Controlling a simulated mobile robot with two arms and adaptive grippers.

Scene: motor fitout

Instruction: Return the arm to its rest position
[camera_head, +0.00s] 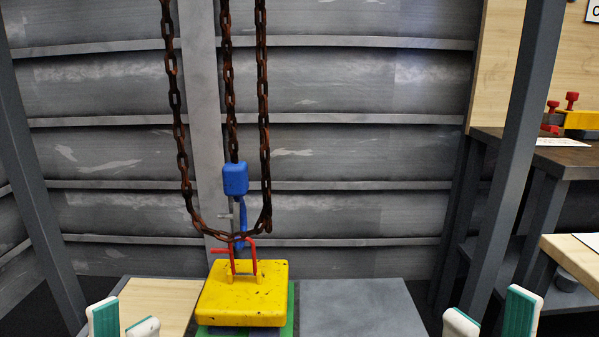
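My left gripper (123,325) shows at the bottom left edge, its two white and green fingertips apart with nothing seen between them. My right gripper (491,320) shows at the bottom right, its fingertips wider apart and empty. Only the fingertips show; the rest of both arms is out of view. Both grippers are clear of the yellow block (241,305), which sits between them with a red handle (233,262) on top. A blue hook (235,180) hangs from rusty chains (230,100) just above the block. I cannot tell whether it engages the handle.
A grey panel (360,306) lies right of the block and a wooden panel (158,303) left of it. Grey posts (518,130) stand at both sides. A dark table (570,158) with red and yellow parts (575,118) is at the right. A light wooden tabletop (575,255) is nearer.

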